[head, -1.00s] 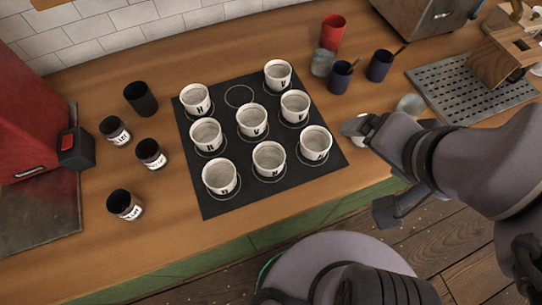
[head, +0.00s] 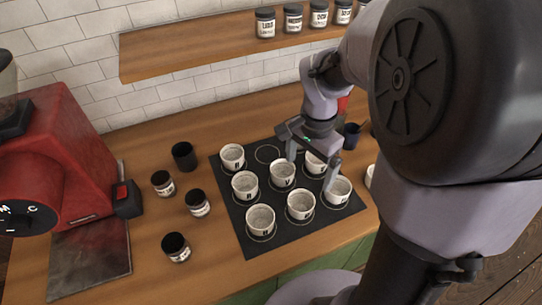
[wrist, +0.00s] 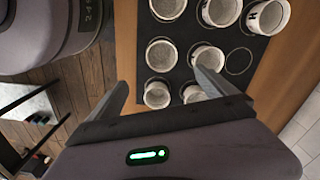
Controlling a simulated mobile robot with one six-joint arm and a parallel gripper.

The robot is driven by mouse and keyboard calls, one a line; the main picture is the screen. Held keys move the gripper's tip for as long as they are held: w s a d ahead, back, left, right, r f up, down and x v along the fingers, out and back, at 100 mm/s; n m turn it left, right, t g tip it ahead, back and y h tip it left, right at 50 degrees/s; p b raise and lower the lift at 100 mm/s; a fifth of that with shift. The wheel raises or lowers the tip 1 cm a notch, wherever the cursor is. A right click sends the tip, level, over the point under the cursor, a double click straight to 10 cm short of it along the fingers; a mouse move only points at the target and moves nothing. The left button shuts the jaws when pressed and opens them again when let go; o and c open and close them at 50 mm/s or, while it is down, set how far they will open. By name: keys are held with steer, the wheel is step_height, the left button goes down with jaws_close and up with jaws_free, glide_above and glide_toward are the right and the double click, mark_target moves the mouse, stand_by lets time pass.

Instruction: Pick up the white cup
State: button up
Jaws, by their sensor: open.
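Several white cups with black letters stand upright in printed rings on a black mat (head: 300,236). In the head view, one white cup (head: 315,163) is partly hidden between the fingers of my gripper (head: 311,165). Others include the middle cup (head: 282,173) and the front right cup (head: 338,190). My gripper is open and empty above the right side of the mat. In the wrist view, two white cups (wrist: 157,94) (wrist: 195,94) show beyond the gap between the fingertips. I cannot tell which cup is meant.
Dark labelled jars (head: 176,247) and a black cup (head: 184,156) stand left of the mat, near a red grinder (head: 75,150). A shelf (head: 200,50) with jars hangs on the wall. One back ring (head: 267,153) is empty. Dark cups stand right, partly hidden by my arm.

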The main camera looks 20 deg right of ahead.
steer(key=b, duration=0.4)
glide_toward(301, 201)
steer(key=s+a, duration=0.1)
steer(key=s, duration=0.2)
steer(key=f+b, duration=0.1)
steer(key=f, duration=0.1)
steer(key=f+b, duration=0.1)
steer(key=f, duration=0.1)
steer(key=f+b, duration=0.1)
steer(key=f, duration=0.1)
steer(key=shift+w+a, duration=0.3)
steer(key=shift+r, duration=0.15)
steer(key=c, duration=1.6)
steer(key=shift+c, duration=0.2)
steer(key=shift+r, duration=0.15)
